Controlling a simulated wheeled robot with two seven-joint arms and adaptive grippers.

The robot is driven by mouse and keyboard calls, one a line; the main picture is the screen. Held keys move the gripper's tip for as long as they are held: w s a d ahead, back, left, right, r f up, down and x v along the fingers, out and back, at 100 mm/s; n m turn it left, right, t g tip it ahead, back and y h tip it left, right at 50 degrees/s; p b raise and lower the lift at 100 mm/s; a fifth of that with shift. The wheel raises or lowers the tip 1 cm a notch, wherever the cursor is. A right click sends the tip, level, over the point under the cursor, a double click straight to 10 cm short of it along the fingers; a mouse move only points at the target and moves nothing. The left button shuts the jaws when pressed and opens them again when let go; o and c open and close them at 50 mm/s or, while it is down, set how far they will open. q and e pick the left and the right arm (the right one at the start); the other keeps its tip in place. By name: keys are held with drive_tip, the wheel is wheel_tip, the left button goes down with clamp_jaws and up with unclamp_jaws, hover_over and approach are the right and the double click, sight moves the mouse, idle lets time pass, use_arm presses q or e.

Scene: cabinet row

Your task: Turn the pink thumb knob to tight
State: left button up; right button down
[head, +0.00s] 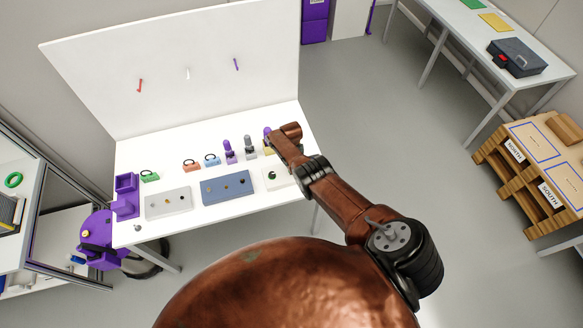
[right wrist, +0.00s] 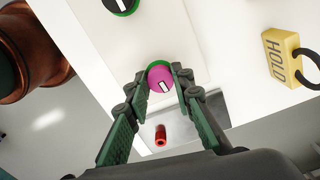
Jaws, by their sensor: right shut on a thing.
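The pink thumb knob (right wrist: 159,82) shows in the right wrist view, with a white mark on its face and a green ring behind its far edge. The mark points to the lower right of that picture. My right gripper (right wrist: 160,72) has its two dark green fingers on either side of the knob and is shut on it. In the head view my right arm reaches over the right end of the white table, and I cannot make out the pink knob there. My left gripper is not in view.
A black knob with a green ring (right wrist: 121,4) sits on the white panel beside the pink one. A red cylinder (right wrist: 160,136) and a yellow HOLD padlock (right wrist: 284,57) are near my gripper. Blue (head: 227,187) and grey (head: 168,202) panels stand farther left on the table.

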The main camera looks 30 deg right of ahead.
drive_tip(key=shift+w+d+r+m, duration=0.15)
drive_tip(key=shift+w+r+m, duration=0.15)
drive_tip(key=shift+m, duration=0.3)
drive_tip(key=c, duration=1.9)
unclamp_jaws()
drive_tip(key=shift+o, duration=1.2)
drive_tip(key=shift+s+f, duration=0.15)
drive_tip(key=shift+a+r, duration=0.35)
drive_tip(key=shift+r, duration=0.05)
wheel_tip(320, 180, up, 11)
drive_tip(key=shift+d, duration=0.25)
drive_tip(key=shift+r, duration=0.1)
